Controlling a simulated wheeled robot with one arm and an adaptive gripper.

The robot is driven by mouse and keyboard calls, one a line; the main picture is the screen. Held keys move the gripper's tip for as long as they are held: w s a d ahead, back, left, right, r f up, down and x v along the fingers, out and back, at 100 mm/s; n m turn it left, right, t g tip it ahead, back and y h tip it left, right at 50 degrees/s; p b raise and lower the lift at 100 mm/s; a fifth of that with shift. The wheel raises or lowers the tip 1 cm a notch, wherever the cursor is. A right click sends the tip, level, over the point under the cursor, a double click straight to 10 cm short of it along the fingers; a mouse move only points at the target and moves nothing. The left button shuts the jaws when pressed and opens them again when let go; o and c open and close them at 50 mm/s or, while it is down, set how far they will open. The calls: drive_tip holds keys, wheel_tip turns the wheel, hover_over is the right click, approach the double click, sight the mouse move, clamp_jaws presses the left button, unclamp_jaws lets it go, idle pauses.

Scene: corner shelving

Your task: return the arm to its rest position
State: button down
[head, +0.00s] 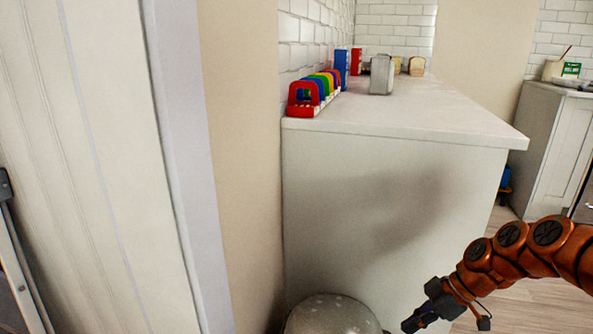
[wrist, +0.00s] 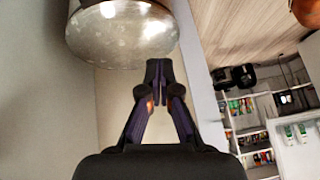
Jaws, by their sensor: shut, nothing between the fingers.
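My gripper (head: 418,320) is low at the bottom of the head view, at the end of my orange arm, in front of the counter's white side panel. In the wrist view my gripper (wrist: 158,66) is shut, with its dark fingertips together and nothing between them. A rounded grey metallic bin (head: 330,318) stands on the floor just left of my gripper in the head view. The same bin (wrist: 120,35) shows at the top of the wrist view, close beyond the fingertips. I cannot tell whether the fingers touch it.
A white counter (head: 440,118) carries a colourful arched rack (head: 312,92), a toaster-like grey object (head: 381,75) and bread (head: 416,66). A door frame and wall stand at left. Wooden floor (head: 540,305) is open at lower right. Stocked shelves (wrist: 245,115) show in the wrist view.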

drive_tip(key=s+a+r+m+p, duration=0.1)
drive_tip(key=s+a+r+p, duration=0.15)
drive_tip(key=r, duration=0.35)
drive_tip(key=s+a+r+g+h+p, duration=0.1)
drive_tip(key=a+r+p, duration=0.1)
drive_tip(key=r+p, duration=0.25)
drive_tip(key=s+a+r+m+p, duration=0.1)
drive_tip(key=s+a+r+p, duration=0.15)
drive_tip(key=r, duration=0.35)
drive_tip(key=s+r+m+h+p, duration=0.3)
drive_tip(key=s+r+m+p, duration=0.3)
drive_tip(key=s+r+p, duration=0.4)
drive_tip(key=s+r+m+g+h+p, duration=0.1)
drive_tip(key=s+r+m+p, duration=0.4)
drive_tip(key=s+r+p, duration=0.6)
wheel_tip(320, 180, up, 7)
drive_tip(key=h+p, duration=0.1)
drive_tip(key=p, duration=0.5)
drive_tip(key=shift+m+h+p, duration=0.35)
drive_tip(key=shift+m+h, duration=0.05)
